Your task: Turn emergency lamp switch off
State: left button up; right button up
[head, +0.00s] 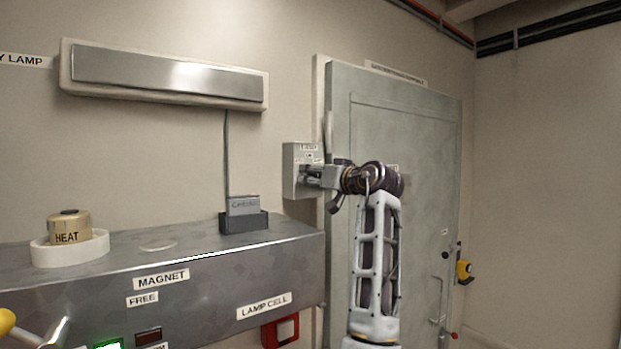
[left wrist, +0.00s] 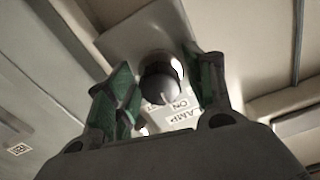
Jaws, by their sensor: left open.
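A grey switch box (head: 292,184) is fixed to the wall left of the door, with small lettering on its face. My left gripper (head: 309,174) is at the front of this box. In the left wrist view the box carries a dark round knob (left wrist: 158,78) with a pale line on it, pointing toward a white label (left wrist: 182,112) with "LAMP" and "ON". The open green-padded fingers of the left gripper (left wrist: 163,88) stand on either side of the knob, with gaps visible. In the head view the knob is hidden by the gripper. My right gripper is out of view.
A long wall lamp (head: 165,75) hangs above a metal console (head: 285,262). A cell in a dark holder (head: 244,222) and a HEAT canister (head: 70,232) stand on the console. A grey-green door (head: 425,190) is behind my arm. Open space lies at right.

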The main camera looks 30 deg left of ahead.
pick_arm(q)
jog(key=shift+d+r, duration=0.1)
jog(key=shift+d, duration=0.05)
jog(key=shift+c, duration=0.6)
jog(key=c, duration=0.9)
